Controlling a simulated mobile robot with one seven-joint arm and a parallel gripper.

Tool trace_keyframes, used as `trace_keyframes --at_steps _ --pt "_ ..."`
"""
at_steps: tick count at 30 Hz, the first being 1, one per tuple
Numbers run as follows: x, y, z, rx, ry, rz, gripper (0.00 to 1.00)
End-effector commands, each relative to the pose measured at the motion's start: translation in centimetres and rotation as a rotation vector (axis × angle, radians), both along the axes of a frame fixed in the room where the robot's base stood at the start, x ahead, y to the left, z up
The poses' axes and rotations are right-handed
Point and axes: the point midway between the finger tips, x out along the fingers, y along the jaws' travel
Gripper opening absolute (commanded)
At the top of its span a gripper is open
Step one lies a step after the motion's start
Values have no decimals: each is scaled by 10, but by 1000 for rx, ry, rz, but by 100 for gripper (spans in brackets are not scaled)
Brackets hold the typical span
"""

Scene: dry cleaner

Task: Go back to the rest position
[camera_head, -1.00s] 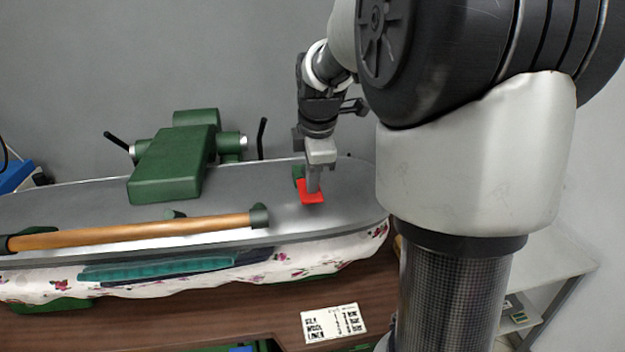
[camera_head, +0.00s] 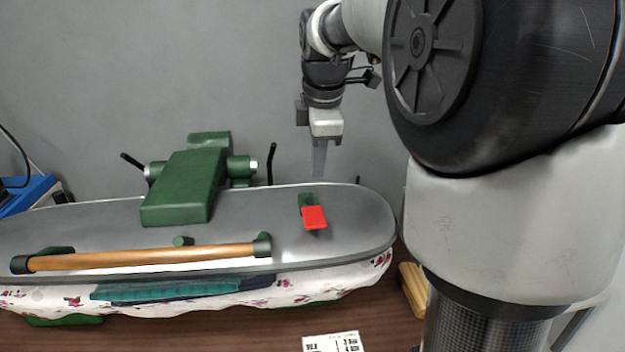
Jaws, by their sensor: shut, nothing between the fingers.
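My gripper (camera_head: 319,172) hangs in the air, pointing down, above the far right part of the pressing board. Its fingers are shut with nothing between them. Below it and apart from it, a red pad (camera_head: 314,217) with a green part (camera_head: 308,200) behind it sits on the grey board (camera_head: 350,215). My arm reaches in from the upper right and hides much of the right side.
A green press block (camera_head: 180,190) with black handles stands on the board at left. A wooden bar (camera_head: 145,257) runs along the front edge. Folded teal cloth (camera_head: 170,289) lies below. A printed card (camera_head: 333,343) and a wooden piece (camera_head: 413,289) lie on the brown table.

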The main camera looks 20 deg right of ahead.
Motion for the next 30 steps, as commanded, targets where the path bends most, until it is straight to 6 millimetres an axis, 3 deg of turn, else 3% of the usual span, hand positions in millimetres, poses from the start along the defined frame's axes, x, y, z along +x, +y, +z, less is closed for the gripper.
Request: trace_keyframes --at_steps 5,17,20,24,30 --pt "-1 1 12 1 0 1 0" --pt "-7 4 15 8 -6 -25 0" --pt "-30 16 24 40 -32 -133 0" --pt "-90 41 33 150 -101 -434 0" --pt "-177 69 16 374 -184 -905 0"
